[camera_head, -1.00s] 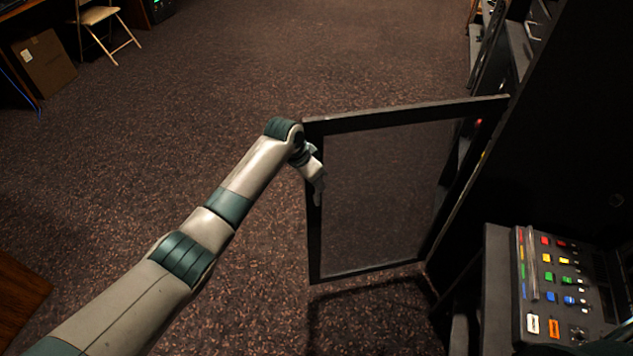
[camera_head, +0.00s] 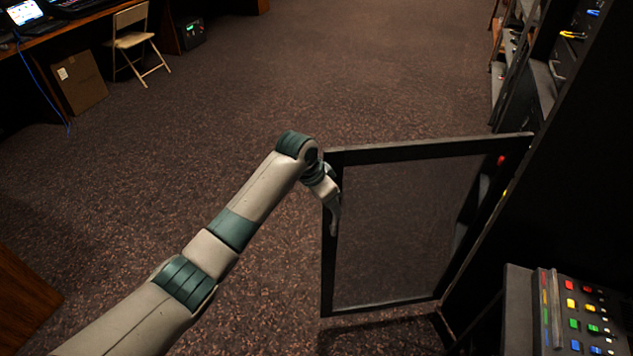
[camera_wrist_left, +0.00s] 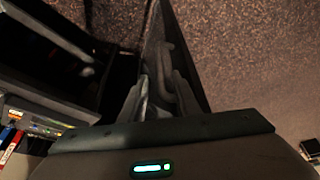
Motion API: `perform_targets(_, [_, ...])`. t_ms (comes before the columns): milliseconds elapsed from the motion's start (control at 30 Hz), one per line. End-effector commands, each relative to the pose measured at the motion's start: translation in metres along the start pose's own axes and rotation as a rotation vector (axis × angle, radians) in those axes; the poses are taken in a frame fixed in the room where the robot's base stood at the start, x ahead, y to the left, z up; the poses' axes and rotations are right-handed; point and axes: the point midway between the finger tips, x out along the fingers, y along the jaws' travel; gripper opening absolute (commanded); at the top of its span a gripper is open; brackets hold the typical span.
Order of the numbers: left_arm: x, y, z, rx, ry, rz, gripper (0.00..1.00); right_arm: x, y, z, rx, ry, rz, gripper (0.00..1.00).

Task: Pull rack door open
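The rack door (camera_head: 430,151) is a dark-framed panel with a see-through middle. It stands swung out from the black rack (camera_head: 560,190) at the right, with floor visible through it. My left gripper (camera_head: 334,222) is at the door's free left edge in the head view. In the left wrist view, a dark curved handle (camera_wrist_left: 168,60) on the door lies at my left gripper's fingers (camera_wrist_left: 160,95), one finger on each side. The dark image hides whether they press on it. My right gripper is not in view.
A mixing console (camera_head: 580,318) with coloured buttons is at the lower right. A folding chair (camera_head: 137,42) and a cardboard box (camera_head: 80,84) stand far left by a desk. The carpet (camera_head: 200,130) left of the door is clear.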

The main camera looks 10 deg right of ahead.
Motion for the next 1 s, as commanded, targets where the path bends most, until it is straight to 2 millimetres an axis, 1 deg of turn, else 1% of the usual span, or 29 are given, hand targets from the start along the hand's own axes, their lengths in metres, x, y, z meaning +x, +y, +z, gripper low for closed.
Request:
perform_targets(33, [-0.007,-0.001,0.001,0.002,0.002,-0.003,0.29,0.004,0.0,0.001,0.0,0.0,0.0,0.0])
perform_targets(300, [-0.062,0.0,0.0,0.004,0.003,-0.004,0.29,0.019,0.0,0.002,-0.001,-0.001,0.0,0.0])
perform_targets(500, [-0.098,0.001,0.0,0.003,0.003,-0.003,0.29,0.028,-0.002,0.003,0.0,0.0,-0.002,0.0])
perform_targets(700, [-0.119,0.001,-0.001,0.002,0.001,-0.002,0.29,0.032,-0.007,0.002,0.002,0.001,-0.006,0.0])
perform_targets(833, [-0.123,0.001,-0.001,0.001,0.001,0.0,0.29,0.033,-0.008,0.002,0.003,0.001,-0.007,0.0])
perform_targets(1000, [-0.124,0.001,-0.001,0.001,0.001,0.0,0.29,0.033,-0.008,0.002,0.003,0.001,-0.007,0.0])
